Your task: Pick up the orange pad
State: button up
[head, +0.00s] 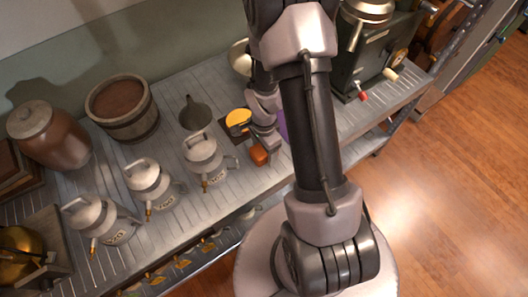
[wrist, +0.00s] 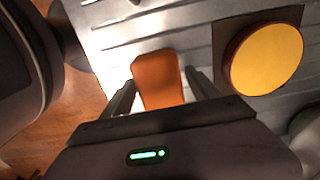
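The orange pad (wrist: 158,78) is a small rounded block on the slatted metal bench top, near its front edge. It also shows in the head view (head: 259,155), just in front of my gripper (head: 262,138). In the wrist view my gripper (wrist: 161,88) has its two fingers spread, one along each side of the pad. A narrow gap shows at the right finger; contact at the left finger is hard to tell. The pad's lower end is hidden behind the gripper body.
A yellow disc (wrist: 266,58) on a dark square base lies right beside the pad in the wrist view. Several grey oil cans (head: 204,157), a funnel (head: 194,113) and a wooden bucket (head: 122,107) stand left. A dark machine (head: 372,55) stands right.

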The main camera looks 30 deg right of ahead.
jog(key=c, duration=1.1)
